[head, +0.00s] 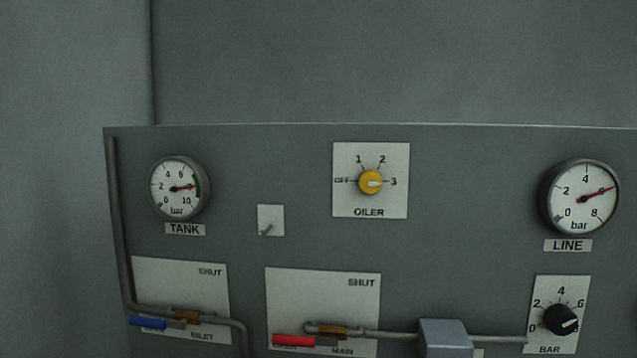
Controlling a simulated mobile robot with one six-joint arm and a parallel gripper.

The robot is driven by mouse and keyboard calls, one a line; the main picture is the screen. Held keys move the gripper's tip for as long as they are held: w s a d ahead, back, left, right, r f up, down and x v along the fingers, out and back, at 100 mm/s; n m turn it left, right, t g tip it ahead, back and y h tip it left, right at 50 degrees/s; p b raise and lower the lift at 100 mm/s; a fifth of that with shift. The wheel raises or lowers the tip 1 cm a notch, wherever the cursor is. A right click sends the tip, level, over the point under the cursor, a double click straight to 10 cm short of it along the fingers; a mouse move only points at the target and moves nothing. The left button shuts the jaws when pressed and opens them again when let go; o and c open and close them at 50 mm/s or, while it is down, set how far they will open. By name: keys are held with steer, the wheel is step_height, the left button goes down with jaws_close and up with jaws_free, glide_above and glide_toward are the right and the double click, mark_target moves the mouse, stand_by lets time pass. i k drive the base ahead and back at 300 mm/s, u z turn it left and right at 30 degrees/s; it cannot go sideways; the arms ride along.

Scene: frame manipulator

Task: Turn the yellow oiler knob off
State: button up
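The yellow oiler knob (370,183) sits in the middle of a white plate (345,205) labelled OILER, on the upper part of the grey panel. The plate has marks OFF at the left, 1 and 2 at the top, and 3 at the right. The knob's pale pointer faces right, at the 3 mark. My gripper does not show in the head view.
The panel (480,180) also bears a TANK gauge (179,188), a LINE gauge (581,198), a small toggle switch (268,230), a black BAR knob (561,320), a blue lever (148,323) and a red lever (293,341). A grey box (445,338) sits on the pipe. The space around the oiler plate looks clear.

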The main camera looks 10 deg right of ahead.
mark_target(369, 181)
steer(key=u, duration=0.7)
steer(key=k, duration=0.35)
steer(key=u, duration=0.25)
